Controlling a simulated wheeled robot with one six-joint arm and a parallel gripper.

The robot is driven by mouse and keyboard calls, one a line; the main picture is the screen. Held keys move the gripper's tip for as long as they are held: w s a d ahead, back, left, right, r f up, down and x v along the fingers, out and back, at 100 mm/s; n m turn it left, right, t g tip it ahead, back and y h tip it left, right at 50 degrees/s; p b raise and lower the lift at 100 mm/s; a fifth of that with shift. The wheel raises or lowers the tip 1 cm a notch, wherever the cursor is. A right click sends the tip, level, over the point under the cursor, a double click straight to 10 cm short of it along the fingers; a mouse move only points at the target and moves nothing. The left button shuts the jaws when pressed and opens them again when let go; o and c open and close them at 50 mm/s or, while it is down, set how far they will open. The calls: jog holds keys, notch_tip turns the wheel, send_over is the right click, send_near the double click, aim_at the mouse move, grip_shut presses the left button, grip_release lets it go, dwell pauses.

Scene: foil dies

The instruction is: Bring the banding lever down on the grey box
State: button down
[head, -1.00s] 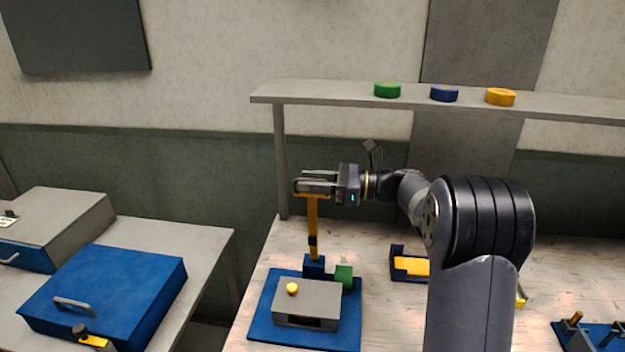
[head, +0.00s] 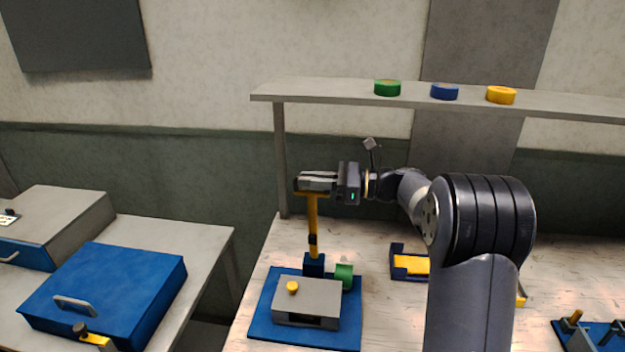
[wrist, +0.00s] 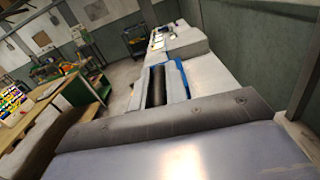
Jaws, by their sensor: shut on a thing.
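The grey box (head: 308,299) sits on a blue base plate (head: 256,327), with a yellow knob (head: 292,287) on its top and a dark slot in its front. The banding lever (head: 313,225) is a yellow bar standing upright from a dark blue block (head: 314,265) behind the box. My gripper (head: 316,183) is shut on the top end of the lever, well above the box. A green part (head: 344,275) stands beside the blue block. In the wrist view a wide grey surface fills the foreground, and I cannot make out the lever there.
A shelf (head: 330,91) above the bench bears a green (head: 387,88), a blue (head: 444,92) and a yellow roll (head: 501,95). A blue holder with a yellow piece (head: 411,265) lies right of the box. A blue case (head: 107,290) is on the left table.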

jog(key=s+a+f+n+b, duration=0.2)
jog(key=s+f+n+b, duration=0.4)
jog(key=s+f+b, duration=0.5)
jog(key=s+a+f+n+b, duration=0.2)
jog(key=s+f+n+b, duration=0.55)
jog(key=b, duration=0.75)
jog(key=s+f+n+b, duration=0.1)
jog(key=s+f+b, duration=0.3)
jog(key=f+b, duration=0.5)
jog(key=shift+a+b, duration=0.2)
jog(key=shift+b, duration=0.65)
jog(key=shift+f, duration=0.2)
jog(key=c, duration=1.5)
grip_release()
jog(key=shift+w, duration=0.1)
jog(key=shift+o, duration=0.2)
jog(key=shift+r, duration=0.1)
jog(key=shift+d+r, duration=0.1)
jog(key=shift+d, duration=0.05)
